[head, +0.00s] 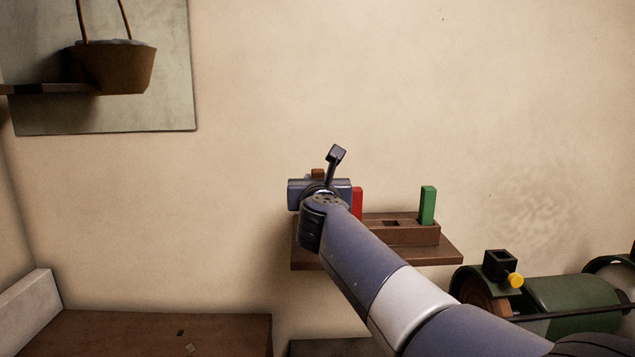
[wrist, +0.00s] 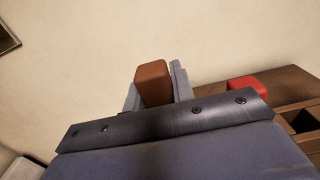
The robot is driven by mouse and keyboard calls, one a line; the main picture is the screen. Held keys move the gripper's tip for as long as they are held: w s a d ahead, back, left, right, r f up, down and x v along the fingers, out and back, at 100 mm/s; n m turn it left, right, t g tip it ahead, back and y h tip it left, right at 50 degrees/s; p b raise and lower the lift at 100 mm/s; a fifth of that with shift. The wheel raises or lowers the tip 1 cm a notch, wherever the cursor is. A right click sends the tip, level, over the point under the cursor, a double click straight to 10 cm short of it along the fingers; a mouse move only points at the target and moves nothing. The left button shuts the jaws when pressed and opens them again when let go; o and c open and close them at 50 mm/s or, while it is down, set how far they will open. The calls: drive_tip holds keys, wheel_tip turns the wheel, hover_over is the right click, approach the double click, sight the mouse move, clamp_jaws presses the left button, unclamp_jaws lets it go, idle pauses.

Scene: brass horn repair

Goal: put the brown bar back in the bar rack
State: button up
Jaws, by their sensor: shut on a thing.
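The brown bar (wrist: 152,82) stands between the two grey fingers of my gripper (wrist: 156,96) in the wrist view. My gripper is shut on it. In the head view only the top of the brown bar (head: 318,173) shows above my gripper (head: 316,184), and its lower part is hidden. The bar rack (head: 422,235) is a brown wooden block on a shelf. My gripper is at the rack's left end and hides that end. Whether the bar's foot is in a slot or above the rack, I cannot tell.
A red bar (head: 357,203) stands in the rack just right of my gripper. A green bar (head: 427,205) stands at the right end. An empty slot (head: 391,223) lies between them. A green machine (head: 570,300) is lower right. The wall is close behind.

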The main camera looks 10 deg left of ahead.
drive_tip(key=shift+f+b, duration=1.65)
drive_tip(key=shift+f, duration=0.2)
drive_tip(key=o, duration=1.1)
drive_tip(key=shift+c, duration=0.2)
drive_tip(key=b+v, duration=0.2)
drive_tip(key=v, duration=0.8)
drive_tip(key=shift+s, duration=0.4)
drive_tip(key=shift+w, duration=0.15)
drive_tip(key=p+x, duration=0.2)
drive_tip(key=x, duration=0.8)
drive_tip(key=shift+w+r, duration=0.1)
drive_tip(key=shift+w, duration=0.3)
drive_tip(key=shift+r+p, duration=0.25)
drive_tip(key=shift+p, duration=0.1)
drive_tip(key=shift+s, duration=0.15)
